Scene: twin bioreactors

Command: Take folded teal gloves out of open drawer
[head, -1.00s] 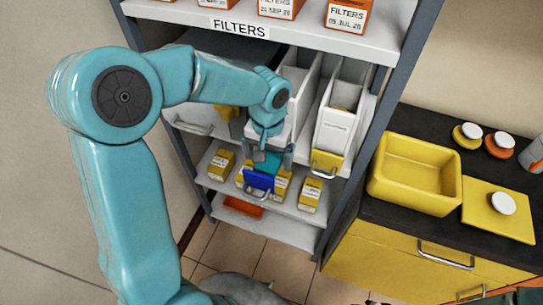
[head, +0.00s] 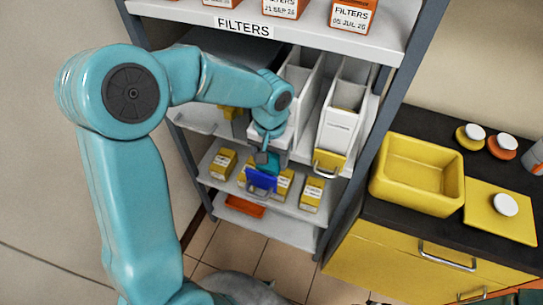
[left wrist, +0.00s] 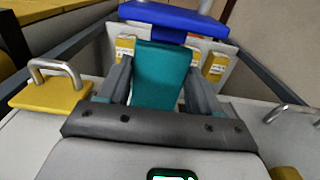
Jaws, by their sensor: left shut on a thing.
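The folded teal gloves (head: 273,164) are between the fingers of my left gripper (head: 266,158). In the left wrist view the teal gloves (left wrist: 160,75) fill the gap between the two grey fingers, which are shut on them. A blue drawer front (head: 261,181) is just below them in the head view, and it also shows beyond them in the left wrist view (left wrist: 172,17). The drawer's inside is mostly hidden by my arm and gripper, so I cannot tell whether the gloves are clear of its walls. My right gripper is not in view.
A white drawer with a yellow front (head: 328,164) stands out on the right. Yellow boxes (head: 312,194) sit on the shelf below. A yellow bin (head: 417,174) stands on the dark counter at the right. Orange filter boxes line the top shelf.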

